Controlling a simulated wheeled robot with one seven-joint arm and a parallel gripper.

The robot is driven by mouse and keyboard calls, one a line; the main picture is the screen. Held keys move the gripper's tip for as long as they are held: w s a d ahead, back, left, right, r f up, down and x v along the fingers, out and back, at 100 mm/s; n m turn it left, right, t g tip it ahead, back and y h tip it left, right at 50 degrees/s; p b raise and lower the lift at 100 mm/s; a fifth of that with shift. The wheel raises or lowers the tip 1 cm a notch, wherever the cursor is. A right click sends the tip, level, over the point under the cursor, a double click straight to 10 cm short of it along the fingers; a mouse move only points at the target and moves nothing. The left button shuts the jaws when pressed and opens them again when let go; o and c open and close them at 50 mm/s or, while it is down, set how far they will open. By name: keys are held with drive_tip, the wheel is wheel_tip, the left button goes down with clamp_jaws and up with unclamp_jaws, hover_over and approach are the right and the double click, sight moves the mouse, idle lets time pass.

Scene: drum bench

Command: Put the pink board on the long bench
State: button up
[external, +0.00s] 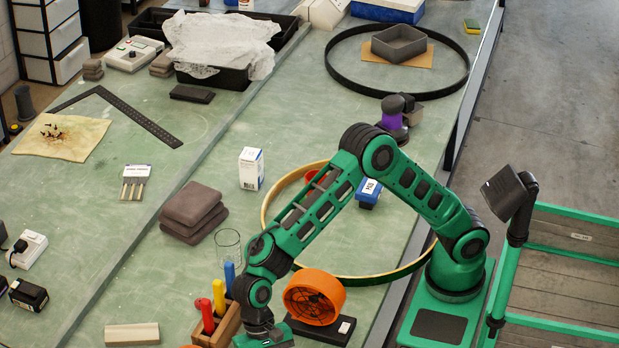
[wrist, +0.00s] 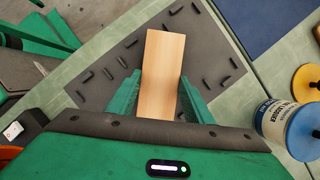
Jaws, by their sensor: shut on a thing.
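A light wood-coloured board (wrist: 164,52) sits between the two green fingers of my gripper (wrist: 158,82) in the wrist view. The gripper is shut on it. It looks tan rather than pink, and I see no plainly pink board. Beneath it lies a grey panel (wrist: 100,82) with several dark pegs. In the external view my wrist reaches the bottom edge; my fingers and the held board are out of frame. The long green bench (external: 215,133) fills the left and middle.
A blue-lidded can (wrist: 290,124) stands right of my gripper.

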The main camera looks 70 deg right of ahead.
drive_tip(key=shift+f, duration=0.35)
idle(0.3)
drive_tip(key=o, duration=1.3)
